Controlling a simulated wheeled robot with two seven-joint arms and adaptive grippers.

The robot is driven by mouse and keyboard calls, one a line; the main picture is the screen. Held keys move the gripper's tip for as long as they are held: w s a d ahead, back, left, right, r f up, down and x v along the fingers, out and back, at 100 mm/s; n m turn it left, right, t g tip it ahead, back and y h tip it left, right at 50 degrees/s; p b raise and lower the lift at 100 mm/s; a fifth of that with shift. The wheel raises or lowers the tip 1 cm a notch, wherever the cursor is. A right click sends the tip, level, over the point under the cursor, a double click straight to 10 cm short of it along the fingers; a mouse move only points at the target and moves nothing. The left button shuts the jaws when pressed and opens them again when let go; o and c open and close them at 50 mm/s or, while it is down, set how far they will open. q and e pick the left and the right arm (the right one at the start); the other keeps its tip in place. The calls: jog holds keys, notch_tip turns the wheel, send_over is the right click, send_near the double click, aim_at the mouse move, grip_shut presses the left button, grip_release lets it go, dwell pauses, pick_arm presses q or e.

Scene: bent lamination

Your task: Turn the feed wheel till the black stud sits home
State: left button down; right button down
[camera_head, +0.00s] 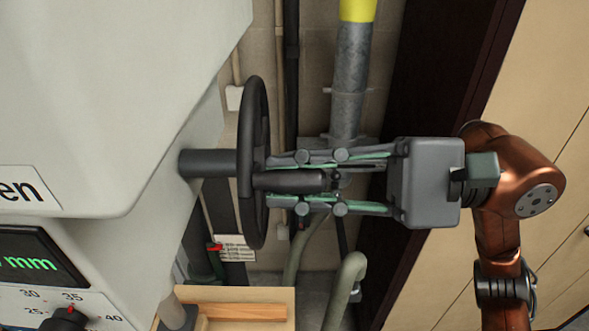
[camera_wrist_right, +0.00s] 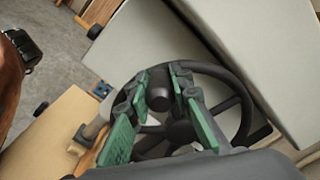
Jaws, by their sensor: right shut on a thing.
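The feed wheel (camera_head: 253,215) is black and stands edge-on in the head view, on a dark shaft (camera_head: 207,163) out of the pale machine. Its black handle (camera_head: 290,181) sticks out to the right. My right gripper (camera_head: 285,180) is shut on this handle, one finger above and one below. In the right wrist view, the green pads of the right gripper (camera_wrist_right: 163,82) flank the round handle end (camera_wrist_right: 158,92), with the wheel's rim and spokes (camera_wrist_right: 222,76) behind. I cannot make out the black stud in either view. My left gripper is out of view.
The pale machine housing (camera_head: 110,90) fills the left, with a green "mm" display (camera_head: 35,262) and a red-marked black dial (camera_head: 68,317) below. A grey pipe (camera_head: 350,80) runs up the wall behind the gripper. A wooden piece (camera_head: 240,311) lies at the bottom.

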jog(key=shift+s+f, duration=0.15)
jog(key=shift+f, duration=0.25)
jog(key=c, duration=1.7)
grip_release()
jog(key=shift+r, duration=0.1)
jog(key=shift+c, duration=0.2)
jog(key=shift+d, duration=0.1)
jog(key=w+d, duration=0.1)
jog(key=d, duration=1.1)
jog(key=shift+a, duration=0.1)
